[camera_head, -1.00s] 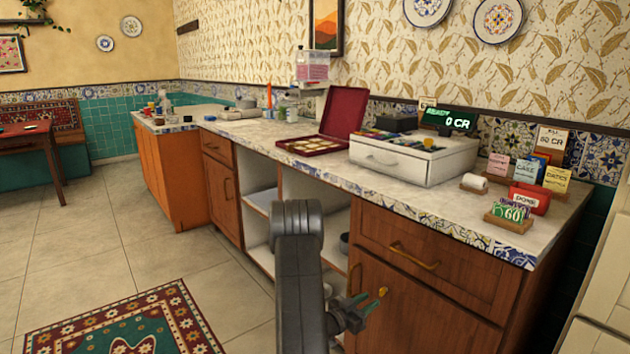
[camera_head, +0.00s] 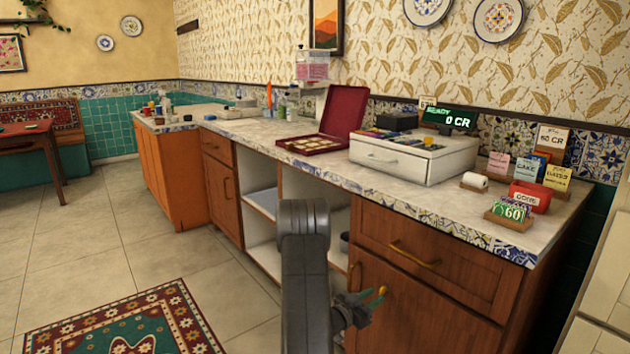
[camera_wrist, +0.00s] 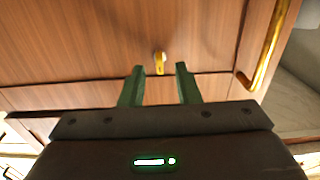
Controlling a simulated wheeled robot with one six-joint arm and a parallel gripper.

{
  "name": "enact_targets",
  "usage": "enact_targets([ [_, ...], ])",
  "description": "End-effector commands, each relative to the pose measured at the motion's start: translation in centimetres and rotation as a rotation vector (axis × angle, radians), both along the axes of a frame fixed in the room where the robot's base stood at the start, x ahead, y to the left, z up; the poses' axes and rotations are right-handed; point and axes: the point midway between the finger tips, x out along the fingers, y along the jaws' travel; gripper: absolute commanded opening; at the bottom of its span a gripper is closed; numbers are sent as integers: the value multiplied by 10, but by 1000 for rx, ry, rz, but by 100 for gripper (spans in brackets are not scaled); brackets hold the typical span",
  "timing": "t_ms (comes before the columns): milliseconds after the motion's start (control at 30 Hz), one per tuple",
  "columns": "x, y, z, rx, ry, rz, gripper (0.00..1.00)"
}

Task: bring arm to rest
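My gripper (camera_head: 366,297) is in front of the wooden cabinet doors below the counter, low in the head view. In the wrist view its two green fingers (camera_wrist: 159,72) stand apart with nothing between them, so it is open and empty. A small brass knob or key (camera_wrist: 160,58) on the cabinet front shows just past the fingertips. I cannot tell whether a finger touches it. My dark grey arm rises in the lower middle of the head view, bent at the top.
The counter (camera_head: 420,195) carries a white cash drawer (camera_head: 400,160), an open maroon box (camera_head: 343,115) and small card stands. Brass handles (camera_head: 415,256) stick out from the cabinet (camera_head: 440,300). Open shelves (camera_head: 262,200) lie behind my arm. Tiled floor (camera_head: 100,250) is clear at left, beside a patterned rug (camera_head: 130,325).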

Motion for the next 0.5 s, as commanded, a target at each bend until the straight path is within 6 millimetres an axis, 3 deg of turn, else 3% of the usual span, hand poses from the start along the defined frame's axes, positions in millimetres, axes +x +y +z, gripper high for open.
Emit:
enact_targets([
  [167,22,-30,-1,0,-4,-4,29],
  [500,20,-26,-2,188,-241,0,29],
])
